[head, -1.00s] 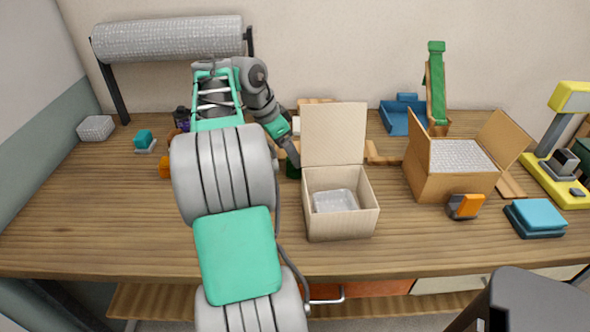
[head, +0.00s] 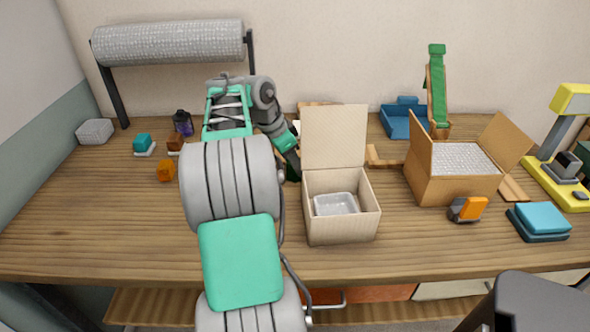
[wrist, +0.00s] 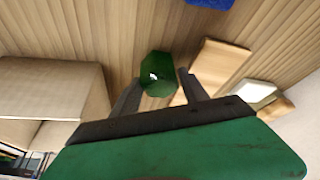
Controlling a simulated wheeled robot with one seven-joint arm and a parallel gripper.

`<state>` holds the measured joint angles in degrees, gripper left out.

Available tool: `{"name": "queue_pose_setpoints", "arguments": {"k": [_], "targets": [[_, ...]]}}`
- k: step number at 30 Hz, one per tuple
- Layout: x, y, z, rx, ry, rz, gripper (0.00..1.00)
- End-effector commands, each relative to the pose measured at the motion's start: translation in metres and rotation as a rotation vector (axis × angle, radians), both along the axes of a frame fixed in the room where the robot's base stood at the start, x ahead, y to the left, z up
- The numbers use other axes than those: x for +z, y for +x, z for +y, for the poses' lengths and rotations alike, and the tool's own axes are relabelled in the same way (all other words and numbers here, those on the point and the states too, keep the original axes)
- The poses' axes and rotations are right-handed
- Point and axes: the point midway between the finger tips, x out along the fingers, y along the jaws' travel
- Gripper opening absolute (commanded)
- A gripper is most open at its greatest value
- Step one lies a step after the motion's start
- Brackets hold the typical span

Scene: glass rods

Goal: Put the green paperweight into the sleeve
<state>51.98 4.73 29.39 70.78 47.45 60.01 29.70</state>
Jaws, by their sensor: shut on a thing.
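The green paperweight (wrist: 158,74), a dark green faceted piece, sits between the fingertips of my gripper (wrist: 160,88) in the wrist view. My gripper is shut on it. In the head view only a sliver of dark green (head: 292,173) shows at the fingers, just left of the open cardboard box (head: 340,220); my arm hides the rest. A translucent grey, tray-like insert (head: 335,204) lies in that box. I cannot tell for certain whether this insert is the sleeve.
A second open box (head: 450,187) with bubbly packing stands to the right. A blue tray (head: 395,122) is behind it. A wooden block (wrist: 219,66) lies close to the paperweight. A wrap roll (head: 170,42) stands back left. The table's front left is clear.

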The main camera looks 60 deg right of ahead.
Motion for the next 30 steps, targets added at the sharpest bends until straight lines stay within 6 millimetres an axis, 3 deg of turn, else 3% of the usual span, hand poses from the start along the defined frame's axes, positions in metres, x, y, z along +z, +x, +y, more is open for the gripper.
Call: {"name": "queue_pose_setpoints", "arguments": {"k": [13, 23, 30], "targets": [[0.000, 0.000, 0.000, 0.000, 0.000, 0.000, 0.01], [0.003, 0.000, 0.000, 0.000, -0.002, -0.001, 0.00], [0.027, 0.001, -0.001, 0.000, -0.003, -0.001, 0.00]]}}
